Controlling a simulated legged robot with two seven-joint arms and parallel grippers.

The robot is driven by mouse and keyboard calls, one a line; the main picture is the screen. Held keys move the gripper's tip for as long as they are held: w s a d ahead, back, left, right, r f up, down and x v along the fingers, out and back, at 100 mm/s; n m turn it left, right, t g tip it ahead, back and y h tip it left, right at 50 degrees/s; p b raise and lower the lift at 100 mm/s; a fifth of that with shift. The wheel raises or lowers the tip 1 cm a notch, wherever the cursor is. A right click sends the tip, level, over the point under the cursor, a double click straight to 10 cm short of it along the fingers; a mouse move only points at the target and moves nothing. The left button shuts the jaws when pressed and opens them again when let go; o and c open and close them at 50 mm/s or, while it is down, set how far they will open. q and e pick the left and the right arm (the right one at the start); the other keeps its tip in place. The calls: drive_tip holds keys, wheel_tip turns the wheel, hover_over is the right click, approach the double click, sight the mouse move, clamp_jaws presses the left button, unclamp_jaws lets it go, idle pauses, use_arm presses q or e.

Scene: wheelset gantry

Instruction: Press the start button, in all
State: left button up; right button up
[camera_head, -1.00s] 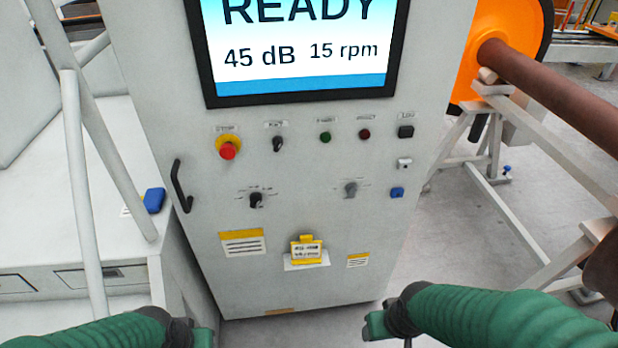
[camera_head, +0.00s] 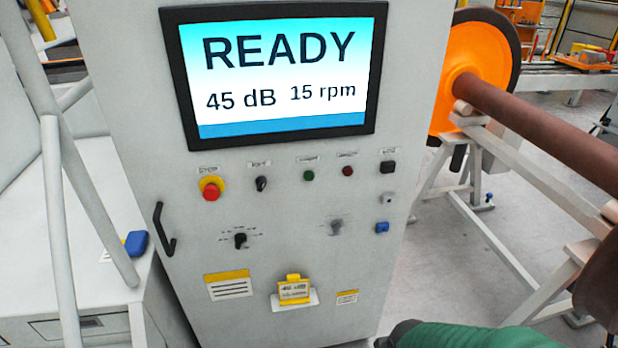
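The grey control cabinet (camera_head: 290,230) stands in front of me. Its screen (camera_head: 275,75) reads READY, 45 dB, 15 rpm. The small labels are too blurred to read, so I cannot tell which is start. My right arm (camera_head: 470,337) shows at the bottom edge, below the panel and apart from it; its fingertips are out of view. My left gripper is not in view.
A black handle (camera_head: 163,230) juts out at left. An orange wheel (camera_head: 468,75) with a brown axle (camera_head: 540,125) rests on a grey stand at right.

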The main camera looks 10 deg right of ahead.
clamp_jaws()
idle(1.4)
